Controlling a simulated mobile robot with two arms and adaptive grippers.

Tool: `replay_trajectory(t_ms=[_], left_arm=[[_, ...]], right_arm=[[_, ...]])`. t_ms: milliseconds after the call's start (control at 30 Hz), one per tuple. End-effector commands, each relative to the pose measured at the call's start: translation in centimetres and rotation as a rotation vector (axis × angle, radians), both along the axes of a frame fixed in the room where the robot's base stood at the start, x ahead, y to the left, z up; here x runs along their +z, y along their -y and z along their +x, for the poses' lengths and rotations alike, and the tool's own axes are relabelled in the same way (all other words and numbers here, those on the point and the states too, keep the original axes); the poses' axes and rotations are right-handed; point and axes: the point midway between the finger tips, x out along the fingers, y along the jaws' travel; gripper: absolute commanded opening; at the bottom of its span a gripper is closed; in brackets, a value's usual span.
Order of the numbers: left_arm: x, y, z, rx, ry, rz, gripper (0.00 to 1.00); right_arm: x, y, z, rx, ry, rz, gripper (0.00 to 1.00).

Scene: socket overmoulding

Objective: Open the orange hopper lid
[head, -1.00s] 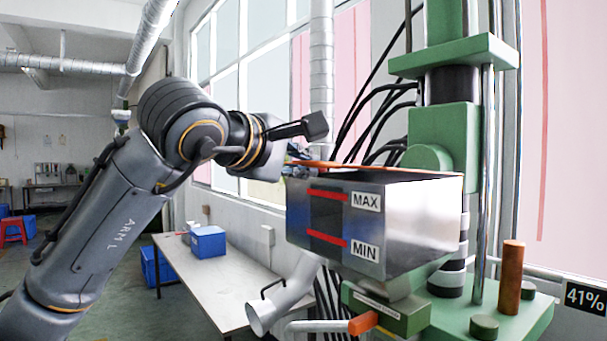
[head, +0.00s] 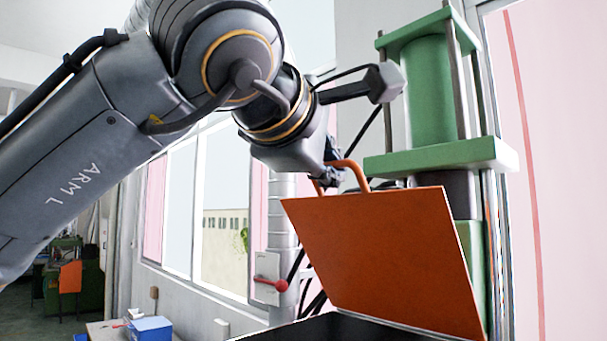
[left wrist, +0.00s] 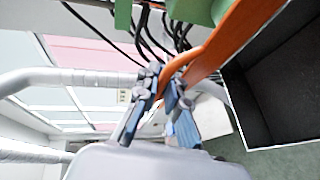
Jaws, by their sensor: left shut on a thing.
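The orange hopper lid (head: 385,258) stands raised and tilted in the head view, with its flat face toward me. Its curved orange handle (head: 350,168) is at the upper edge. My left gripper (head: 332,178) is shut on that handle; in the left wrist view its fingers (left wrist: 165,95) close around the orange handle (left wrist: 197,58). The hopper (head: 340,328) shows only as a dark opening under the lid at the bottom of the head view. In the left wrist view the dark, empty-looking inside of the hopper (left wrist: 285,85) is at the right. My right gripper is not in view.
The green press (head: 440,95) stands behind and to the right of the lid. Black cables (left wrist: 150,30) hang near the gripper in the left wrist view. A red-handled wall switch (head: 272,283) is left of the lid. A blue box (head: 150,327) sits low at left.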

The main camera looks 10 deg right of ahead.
Motion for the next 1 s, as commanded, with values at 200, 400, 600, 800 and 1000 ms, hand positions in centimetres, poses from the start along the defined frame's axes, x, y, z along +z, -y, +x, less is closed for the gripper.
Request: replay_trajectory(t_ms=[200,400,600,800,1000], left_arm=[[3.1,3.8,2.8,0.004,0.004,-0.002,0.0],[4.1,7.2,5.2,0.004,0.006,-0.004,0.0],[4.4,9.7,7.1,0.003,0.01,-0.004,0.0],[4.5,11.3,8.3,0.002,0.009,-0.005,0.0],[4.5,12.1,8.8,0.002,0.011,-0.005,0.0]], right_arm=[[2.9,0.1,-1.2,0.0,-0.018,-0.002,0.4],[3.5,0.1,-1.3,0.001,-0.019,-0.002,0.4],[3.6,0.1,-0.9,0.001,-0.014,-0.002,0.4],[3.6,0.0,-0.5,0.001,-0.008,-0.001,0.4],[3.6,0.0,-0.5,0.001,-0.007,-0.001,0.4]])
